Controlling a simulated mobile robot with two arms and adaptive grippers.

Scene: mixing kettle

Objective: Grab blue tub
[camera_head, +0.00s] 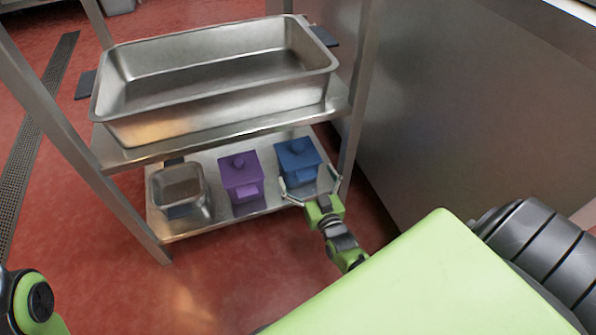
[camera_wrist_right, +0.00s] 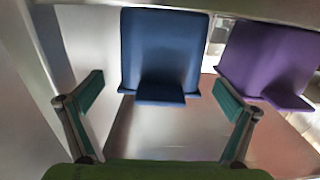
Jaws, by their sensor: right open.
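The blue tub (camera_head: 296,157) stands at the right end of the cart's lower shelf.
A metal container (camera_head: 180,190) is further left on the lower shelf (camera_head: 248,207). A large metal tray (camera_head: 215,100) is above. A cart post is close on the right.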

